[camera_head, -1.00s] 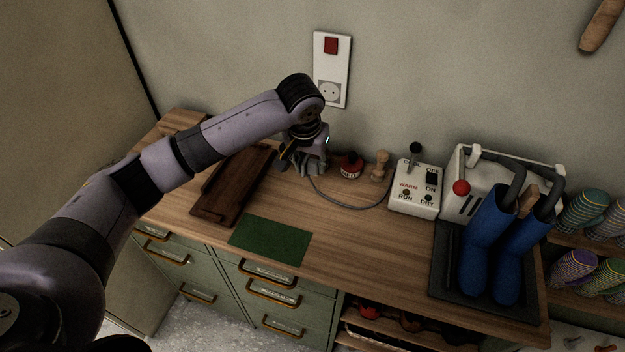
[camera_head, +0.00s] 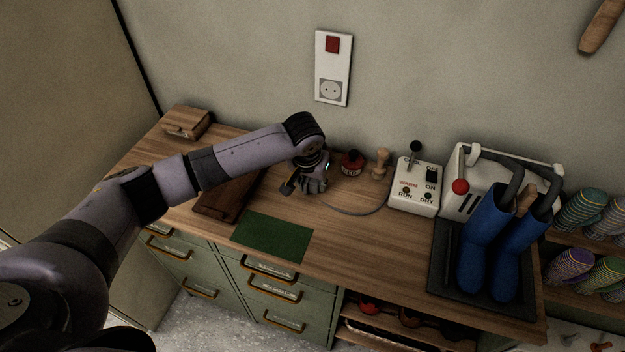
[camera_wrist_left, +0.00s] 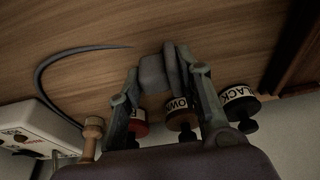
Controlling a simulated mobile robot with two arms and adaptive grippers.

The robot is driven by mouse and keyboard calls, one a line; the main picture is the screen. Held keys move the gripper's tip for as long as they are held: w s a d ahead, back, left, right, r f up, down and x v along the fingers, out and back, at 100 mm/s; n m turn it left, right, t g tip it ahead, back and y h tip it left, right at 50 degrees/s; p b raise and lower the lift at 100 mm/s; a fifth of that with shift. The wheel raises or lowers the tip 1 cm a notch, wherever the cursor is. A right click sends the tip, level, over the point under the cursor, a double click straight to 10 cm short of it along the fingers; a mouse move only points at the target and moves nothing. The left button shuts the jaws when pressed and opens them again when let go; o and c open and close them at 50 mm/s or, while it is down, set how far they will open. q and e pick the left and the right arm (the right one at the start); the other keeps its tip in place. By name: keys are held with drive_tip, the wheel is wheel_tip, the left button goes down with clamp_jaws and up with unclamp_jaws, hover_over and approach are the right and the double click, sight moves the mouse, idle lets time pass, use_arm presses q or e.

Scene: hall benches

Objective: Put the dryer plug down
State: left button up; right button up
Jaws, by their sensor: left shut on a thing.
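My left gripper (camera_head: 304,190) is low over the wooden bench, left of the dryer's control box (camera_head: 415,188). In the left wrist view it is shut on the grey dryer plug (camera_wrist_left: 153,74), which sits between the fingers close to the bench top; I cannot tell whether it touches the wood. In the head view the plug is hidden by the gripper. Its grey cord (camera_head: 357,214) curves over the bench to the control box, and also shows in the left wrist view (camera_wrist_left: 58,62). The wall socket (camera_head: 331,90) is empty, below a red switch. My right gripper is not in view.
A red tin (camera_head: 351,163) and a wooden-handled brush (camera_head: 380,163) stand behind the gripper. Brown (camera_wrist_left: 182,122) and black (camera_wrist_left: 239,104) tins show in the wrist view. A dark wooden tray (camera_head: 222,203) and green mat (camera_head: 272,238) lie nearby. Blue boots (camera_head: 487,240) stand right.

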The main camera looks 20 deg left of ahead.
use_arm(q)
drive_tip(key=shift+f, duration=0.4)
drive_tip(key=o, duration=1.2)
drive_tip(key=shift+c, duration=0.2)
drive_tip(key=shift+r, duration=0.1)
drive_tip(key=shift+r, duration=0.25)
drive_tip(key=b+v, duration=0.1)
drive_tip(key=v, duration=1.1)
drive_tip(key=shift+r, duration=0.3)
drive_tip(key=shift+f, duration=0.1)
